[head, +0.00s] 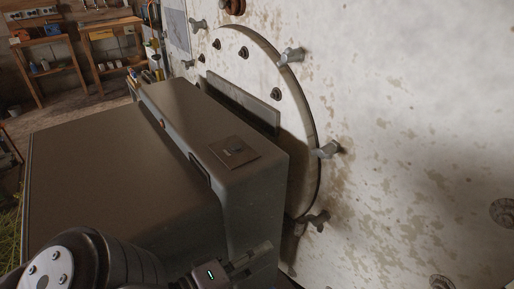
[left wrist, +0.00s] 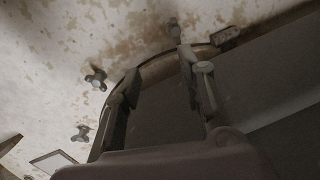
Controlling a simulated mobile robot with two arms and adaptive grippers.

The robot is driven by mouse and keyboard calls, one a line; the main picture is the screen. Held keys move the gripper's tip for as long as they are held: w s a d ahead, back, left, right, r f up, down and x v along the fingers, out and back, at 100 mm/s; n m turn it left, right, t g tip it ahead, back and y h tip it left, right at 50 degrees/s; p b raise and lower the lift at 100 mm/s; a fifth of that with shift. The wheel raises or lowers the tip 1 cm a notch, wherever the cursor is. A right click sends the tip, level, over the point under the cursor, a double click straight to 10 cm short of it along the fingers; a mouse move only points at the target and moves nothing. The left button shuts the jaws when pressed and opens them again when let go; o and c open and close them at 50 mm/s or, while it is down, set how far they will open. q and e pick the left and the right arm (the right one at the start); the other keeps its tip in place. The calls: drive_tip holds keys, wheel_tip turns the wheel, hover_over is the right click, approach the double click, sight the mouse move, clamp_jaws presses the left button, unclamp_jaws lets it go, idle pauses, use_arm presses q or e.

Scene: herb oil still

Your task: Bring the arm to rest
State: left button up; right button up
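My left gripper (head: 252,260) is low in the middle of the head view, beside the right end of a dark metal cabinet (head: 95,160). In the left wrist view its two fingers (left wrist: 160,66) stand well apart with nothing between them. Part of a dark surface shows behind them there. My left arm comes in at the bottom left of the head view. My right gripper is in neither view.
A large, stained white wall (head: 400,130) with a round hatch (head: 300,165) and several clamp knobs (head: 291,56) stands close on the right. Wooden workbenches (head: 50,42) stand at the back left. Bare floor (head: 85,108) shows before them.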

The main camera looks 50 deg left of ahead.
use_arm(q)
drive_tip(key=shift+d, duration=0.1)
idle(0.6)
drive_tip(key=w+d+f+m+g+h, duration=0.1)
drive_tip(key=d+f+m+g, duration=0.4)
drive_tip(key=f+m, duration=0.25)
drive_tip(key=s+f+m+g+y+p, duration=0.1)
drive_tip(key=s+f+m+g, duration=0.15)
drive_tip(key=f, duration=0.85)
drive_tip(key=s+f+m+g+y, duration=0.1)
drive_tip(key=s+f+m+g, duration=0.2)
drive_tip(key=f, duration=0.7)
drive_tip(key=s+f+m+g+y+p, duration=0.1)
drive_tip(key=f+m+g, duration=0.25)
drive_tip(key=f, duration=0.75)
drive_tip(key=s+a+f+g+p, duration=0.1)
drive_tip(key=s+a+f, duration=0.1)
drive_tip(key=s+f, duration=1.2)
drive_tip(key=shift+s+a+f+g+y, duration=0.15)
drive_tip(key=shift+s+f+g+y, duration=0.2)
drive_tip(key=shift+s, duration=0.85)
